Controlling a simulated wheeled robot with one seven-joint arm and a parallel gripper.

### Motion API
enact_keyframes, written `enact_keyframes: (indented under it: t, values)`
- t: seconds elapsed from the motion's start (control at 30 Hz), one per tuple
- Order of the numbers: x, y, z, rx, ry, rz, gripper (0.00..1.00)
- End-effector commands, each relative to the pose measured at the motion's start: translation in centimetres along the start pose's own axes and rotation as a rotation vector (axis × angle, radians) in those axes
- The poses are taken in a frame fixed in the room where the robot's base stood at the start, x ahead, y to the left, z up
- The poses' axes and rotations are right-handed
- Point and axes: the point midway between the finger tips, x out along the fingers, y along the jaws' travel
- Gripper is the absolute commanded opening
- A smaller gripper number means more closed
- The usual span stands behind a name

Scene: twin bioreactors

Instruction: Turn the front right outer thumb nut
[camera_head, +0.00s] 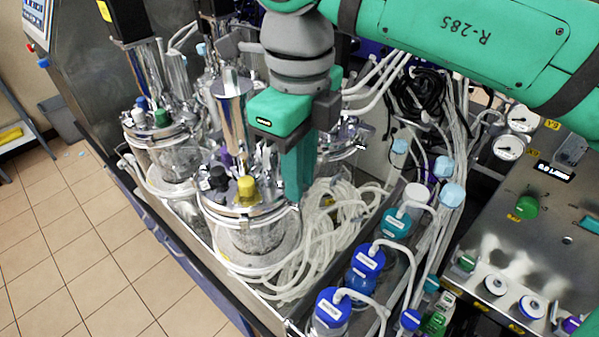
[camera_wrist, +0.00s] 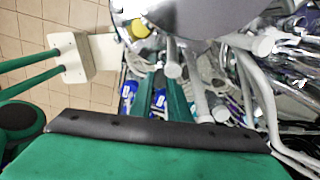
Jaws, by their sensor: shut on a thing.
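The front glass vessel (camera_head: 250,235) stands in the metal tray, with a shiny metal head plate that carries a yellow cap (camera_head: 246,188) and dark and purple caps. My gripper (camera_head: 296,197) points down at the right side of this head plate, its green fingers close together at the rim. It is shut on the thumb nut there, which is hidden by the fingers. In the wrist view the two green fingers (camera_wrist: 160,78) reach toward the edge of a large round metal part (camera_wrist: 205,12); the yellow cap (camera_wrist: 140,27) shows to their left.
A second vessel (camera_head: 165,155) stands behind to the left. Coiled clear tubing (camera_head: 330,225) lies right of the front vessel. Bottles with blue caps (camera_head: 364,262) and teal caps (camera_head: 396,223) stand farther right, beside a control panel (camera_head: 520,250). Tiled floor (camera_head: 75,240) is open at left.

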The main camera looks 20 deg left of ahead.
Motion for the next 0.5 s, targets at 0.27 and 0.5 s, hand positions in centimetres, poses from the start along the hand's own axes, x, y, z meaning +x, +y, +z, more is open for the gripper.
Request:
enact_keyframes:
  t: [0.27,0.5]
  values:
    - [0.04,-0.13,-0.18,0.004,0.005,-0.001,0.0]
    - [0.03,-0.09,-0.1,0.002,0.002,-0.001,0.34]
